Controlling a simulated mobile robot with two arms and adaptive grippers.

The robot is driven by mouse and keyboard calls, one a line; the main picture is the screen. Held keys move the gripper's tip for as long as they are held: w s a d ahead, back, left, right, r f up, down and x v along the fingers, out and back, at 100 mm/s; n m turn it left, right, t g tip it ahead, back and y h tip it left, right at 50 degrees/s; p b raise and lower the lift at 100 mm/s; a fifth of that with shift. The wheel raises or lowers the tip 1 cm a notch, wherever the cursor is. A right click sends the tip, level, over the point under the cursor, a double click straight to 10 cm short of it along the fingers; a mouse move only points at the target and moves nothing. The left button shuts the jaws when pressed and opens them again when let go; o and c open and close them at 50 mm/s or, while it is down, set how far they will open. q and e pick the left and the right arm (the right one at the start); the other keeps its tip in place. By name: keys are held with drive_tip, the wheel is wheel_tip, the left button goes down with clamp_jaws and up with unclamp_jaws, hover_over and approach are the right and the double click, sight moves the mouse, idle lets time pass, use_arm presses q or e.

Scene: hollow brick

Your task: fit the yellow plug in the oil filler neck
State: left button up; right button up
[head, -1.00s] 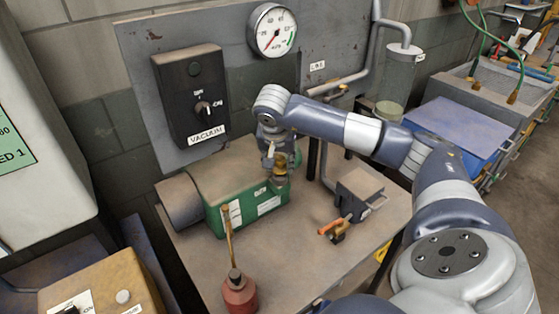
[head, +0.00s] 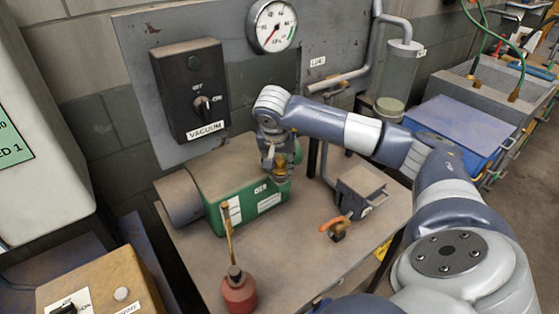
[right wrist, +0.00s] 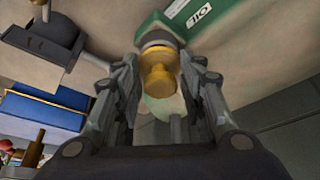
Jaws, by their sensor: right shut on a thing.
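The green vacuum pump (head: 240,205) with an "OIL" label stands on the bench; its green body also shows at the top of the right wrist view (right wrist: 190,18). My right gripper (head: 272,162) is at the pump's right end, above the "OIL" label. It is shut on the yellow plug (right wrist: 158,72), which sits between the fingers in the right wrist view. The grey filler neck (right wrist: 157,38) shows directly beyond the plug, lined up with it. I cannot tell whether the plug is inside the neck or only at its mouth. My left gripper is out of view.
A red oil can (head: 238,290) with a tall spout stands at the bench front. A grey box (head: 361,190) and an orange-handled valve (head: 338,228) are right of the pump. A vacuum switch box (head: 189,90) and a gauge (head: 271,26) hang behind.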

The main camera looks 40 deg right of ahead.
drive_tip(key=shift+f+b, duration=0.3)
drive_tip(key=shift+f, duration=0.15)
drive_tip(key=o, duration=1.1)
drive_tip(key=shift+c, duration=0.2)
drive_tip(key=v, duration=1.2)
